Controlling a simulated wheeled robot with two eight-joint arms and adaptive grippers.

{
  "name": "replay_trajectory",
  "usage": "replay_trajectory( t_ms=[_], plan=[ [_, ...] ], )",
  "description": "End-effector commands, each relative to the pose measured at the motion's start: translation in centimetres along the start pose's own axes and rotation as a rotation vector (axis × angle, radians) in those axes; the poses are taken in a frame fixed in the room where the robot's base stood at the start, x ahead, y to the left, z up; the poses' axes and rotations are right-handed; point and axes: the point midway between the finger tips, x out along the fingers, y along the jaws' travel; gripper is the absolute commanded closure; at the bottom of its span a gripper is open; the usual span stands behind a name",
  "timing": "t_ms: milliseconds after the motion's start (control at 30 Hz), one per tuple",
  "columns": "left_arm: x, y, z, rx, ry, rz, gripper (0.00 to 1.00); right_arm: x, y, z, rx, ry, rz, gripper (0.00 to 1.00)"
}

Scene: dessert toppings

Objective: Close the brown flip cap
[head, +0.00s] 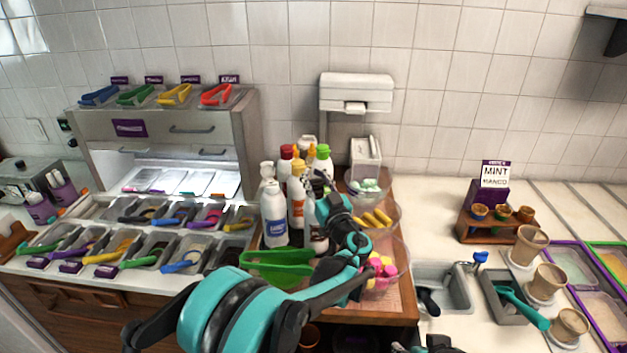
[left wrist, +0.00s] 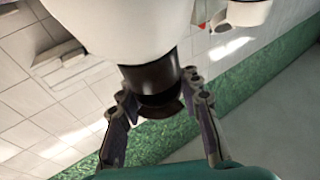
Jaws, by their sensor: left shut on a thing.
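The brown cap (left wrist: 158,84) sits on a white bottle (left wrist: 125,30) in the left wrist view, where the bottle appears upside down. My left gripper (left wrist: 158,90) has one finger on each side of the brown cap and is shut on it. In the head view my left gripper (head: 318,190) is among the bottles at the centre, and its hand hides much of the bottle it holds. The cap's lid cannot be made out clearly there. A small part of what looks like my right gripper (head: 432,345) shows at the bottom edge, cut off by the frame.
Other bottles crowd close by, including a white one with a blue label (head: 274,218) and a green-capped one (head: 323,160). Green tongs (head: 272,264) lie in front. Bowls with yellow pieces (head: 377,218) and pink pieces (head: 380,268) stand to the right. The right counter has free room.

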Motion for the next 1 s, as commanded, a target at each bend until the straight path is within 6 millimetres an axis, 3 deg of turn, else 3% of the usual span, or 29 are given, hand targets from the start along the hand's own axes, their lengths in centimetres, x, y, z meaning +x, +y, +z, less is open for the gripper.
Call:
replay_trajectory(
  t_ms=[400, 433, 533, 833, 1000],
  plan=[
    [0.0, 0.0, 0.0, -0.001, 0.008, 0.0, 0.99, 0.1, 0.0, 0.1, 0.0, 0.0, 0.0, 0.43],
    [0.0, 0.0, 0.0, -0.001, 0.008, 0.0, 0.67, 0.1, 0.0, 0.1, 0.0, 0.0, 0.0, 0.43],
    [0.0, 0.0, 0.0, -0.001, 0.008, 0.0, 0.44, 0.1, 0.0, 0.1, 0.0, 0.0, 0.0, 0.43],
    [-0.1, 0.0, 0.0, 0.0, 0.008, 0.0, 0.44, 0.1, 0.0, 0.1, 0.0, 0.0, 0.0, 0.43],
    [-2.0, 0.2, 0.0, -0.001, 0.008, 0.004, 0.44, 0.1, 0.0, 0.1, 0.0, 0.0, 0.0, 0.43]
  ],
)
